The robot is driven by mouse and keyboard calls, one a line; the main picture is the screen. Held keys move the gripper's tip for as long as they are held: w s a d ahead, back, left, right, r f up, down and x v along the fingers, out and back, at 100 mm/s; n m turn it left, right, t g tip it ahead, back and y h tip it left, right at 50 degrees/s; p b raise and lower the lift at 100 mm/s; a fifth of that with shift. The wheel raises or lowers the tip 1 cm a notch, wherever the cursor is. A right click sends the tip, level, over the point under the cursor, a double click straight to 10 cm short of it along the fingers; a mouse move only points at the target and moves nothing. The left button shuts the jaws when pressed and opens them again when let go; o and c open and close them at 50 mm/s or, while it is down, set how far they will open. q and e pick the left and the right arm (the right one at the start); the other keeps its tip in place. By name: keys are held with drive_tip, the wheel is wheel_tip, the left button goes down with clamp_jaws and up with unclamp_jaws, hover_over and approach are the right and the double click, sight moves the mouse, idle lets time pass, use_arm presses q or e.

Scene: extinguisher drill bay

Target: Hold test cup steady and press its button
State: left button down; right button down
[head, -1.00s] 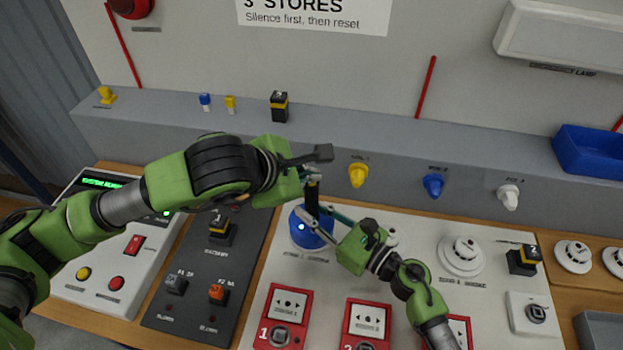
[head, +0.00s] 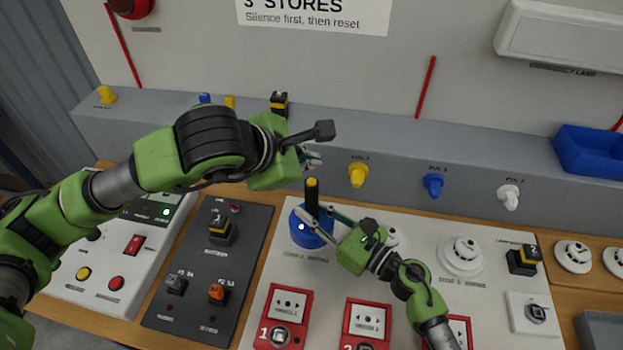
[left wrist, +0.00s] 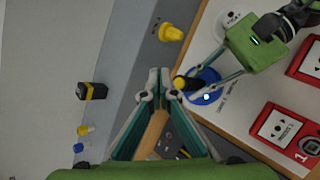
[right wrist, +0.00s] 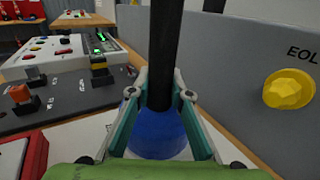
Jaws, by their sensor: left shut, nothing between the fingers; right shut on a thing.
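The test cup is a blue dome with a lit white spot (head: 301,236) and a black upright stem topped by a yellow button (head: 312,182). It stands on the white panel. My right gripper (head: 320,211) is shut on the black stem, and the right wrist view shows the stem (right wrist: 163,60) between its fingers, above the blue dome (right wrist: 158,135). My left gripper (head: 314,160) is shut and empty, above and just behind the yellow top, apart from it. In the left wrist view its closed fingertips (left wrist: 159,90) are left of the yellow top (left wrist: 180,83).
Red call points (head: 284,316) and smoke detectors (head: 461,255) are on the white panel. A dark switch panel (head: 190,290) and a control box (head: 95,250) lie left. Yellow (head: 358,174), blue (head: 433,185) and white knobs (head: 508,196) stick out from the grey ledge behind.

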use_arm(q)
drive_tip(key=shift+r, duration=1.4)
use_arm(e)
drive_tip(key=c, duration=1.8)
unclamp_jaws()
